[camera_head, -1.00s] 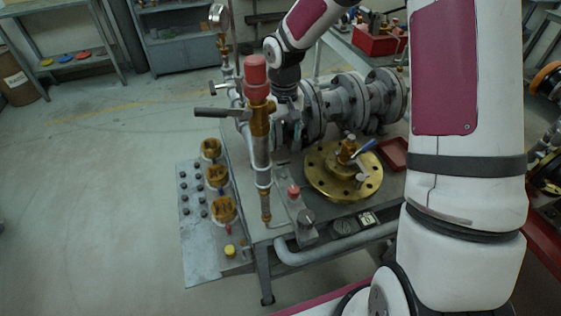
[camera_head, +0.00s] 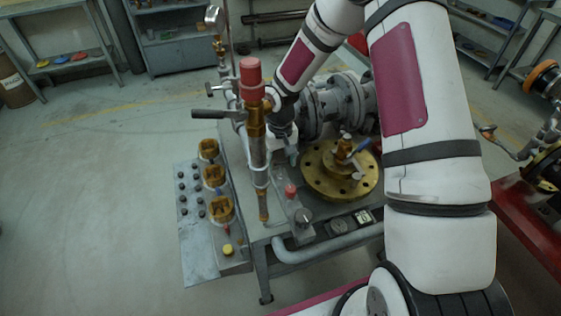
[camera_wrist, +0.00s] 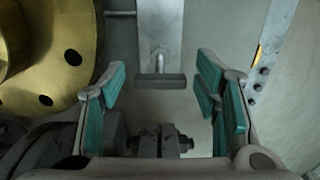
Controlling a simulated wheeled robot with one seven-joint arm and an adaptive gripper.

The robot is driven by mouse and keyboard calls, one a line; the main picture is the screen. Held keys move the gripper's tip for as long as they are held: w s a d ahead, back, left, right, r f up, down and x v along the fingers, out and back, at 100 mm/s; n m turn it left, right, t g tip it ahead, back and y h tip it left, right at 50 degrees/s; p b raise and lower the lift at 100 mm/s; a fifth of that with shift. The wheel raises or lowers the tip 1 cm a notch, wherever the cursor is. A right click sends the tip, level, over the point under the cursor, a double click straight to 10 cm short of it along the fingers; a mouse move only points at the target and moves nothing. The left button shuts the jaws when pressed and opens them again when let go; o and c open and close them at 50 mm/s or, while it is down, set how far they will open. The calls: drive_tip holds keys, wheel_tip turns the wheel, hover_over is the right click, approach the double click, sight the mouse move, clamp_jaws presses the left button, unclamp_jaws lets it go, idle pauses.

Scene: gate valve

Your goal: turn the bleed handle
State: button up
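In the wrist view a dark crossbar handle (camera_wrist: 160,80) sits on a short light stem against a grey strip; it looks like the bleed handle. My gripper (camera_wrist: 161,68) is open, its teal-padded fingers on either side of the bar with gaps showing at both ends. I cannot tell whether the fingertips reach its depth. In the head view my gripper (camera_head: 292,154) points down at the bench, left of the brass flange (camera_head: 322,186) and behind the upright pipe. The crossbar is not clearly visible there.
Grey flanged piping (camera_head: 345,100) lies behind.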

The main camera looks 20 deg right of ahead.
drive_tip(key=c, duration=1.1)
drive_tip(key=shift+n, duration=0.4)
drive_tip(key=n, duration=0.3)
drive_tip(key=shift+b, duration=0.3)
drive_tip(key=n, duration=0.4)
drive_tip(key=shift+n, duration=0.3)
drive_tip(key=n, duration=0.4)
drive_tip(key=shift+b, duration=0.3)
drive_tip(key=shift+n, duration=2.1)
